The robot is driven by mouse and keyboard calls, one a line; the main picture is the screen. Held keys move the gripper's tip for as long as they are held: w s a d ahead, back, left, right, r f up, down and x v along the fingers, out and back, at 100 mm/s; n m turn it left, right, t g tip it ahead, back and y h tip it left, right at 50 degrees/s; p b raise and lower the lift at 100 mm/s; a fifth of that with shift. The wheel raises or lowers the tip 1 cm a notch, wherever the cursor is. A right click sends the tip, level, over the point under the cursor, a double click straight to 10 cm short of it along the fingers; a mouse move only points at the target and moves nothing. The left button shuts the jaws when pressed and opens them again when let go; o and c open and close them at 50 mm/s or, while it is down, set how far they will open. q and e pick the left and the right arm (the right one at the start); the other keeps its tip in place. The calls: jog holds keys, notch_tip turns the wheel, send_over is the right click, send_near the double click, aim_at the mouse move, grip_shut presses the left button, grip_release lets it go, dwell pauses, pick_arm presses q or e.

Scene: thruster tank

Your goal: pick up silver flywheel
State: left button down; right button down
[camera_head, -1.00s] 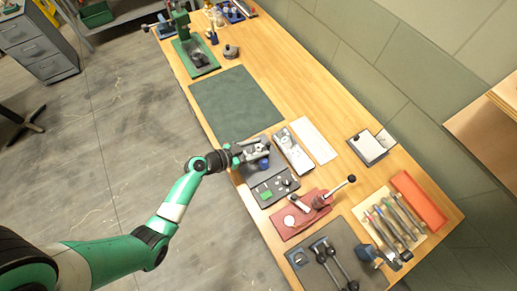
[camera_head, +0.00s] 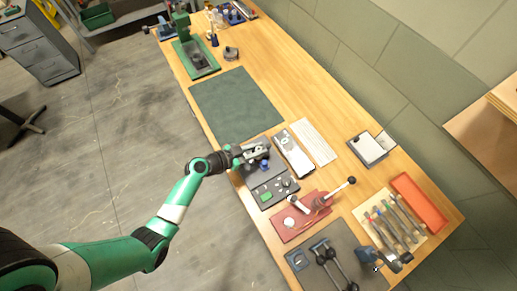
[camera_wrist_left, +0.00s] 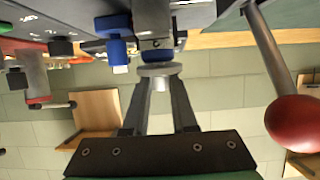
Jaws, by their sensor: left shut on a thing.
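My left gripper (camera_head: 262,150) reaches in from the left over the dark fixture at the near edge of the bench. In the left wrist view its two fingers (camera_wrist_left: 160,82) are closed around a small silver round part, which looks like the silver flywheel (camera_wrist_left: 160,69). The part has a flat disc with a pale stub below it, between the fingers. It sits against the underside of a dark cylindrical part in this view, and I cannot tell whether they touch. In the head view the gripper mostly hides the silver part. My right gripper is not in view.
A blue-knobbed part (camera_wrist_left: 117,38) and a red-ball lever (camera_wrist_left: 293,122) stand close to the fingers. The green mat (camera_head: 235,105) is bare.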

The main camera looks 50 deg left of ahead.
pick_arm(q)
notch_tip(320, 180, up, 4)
jog(key=shift+f+p, duration=0.2)
jog(key=shift+p, duration=0.4)
jog(key=s+d+r+p, duration=0.55)
jog(key=d+r, duration=0.35)
jog(key=d, duration=0.4)
jog(key=s+a+r+n+y+p, duration=0.1)
jog(key=s+a+r+p, duration=0.1)
jog(key=r+p, duration=0.4)
jog(key=s+a+r+n+y+p, duration=0.1)
jog(key=s+a+r+p, duration=0.1)
jog(key=r+p, duration=0.4)
jog(key=a+p, duration=0.1)
jog(key=p, duration=0.2)
jog(key=shift+s+r+y, duration=0.25)
jog(key=shift+y, duration=0.15)
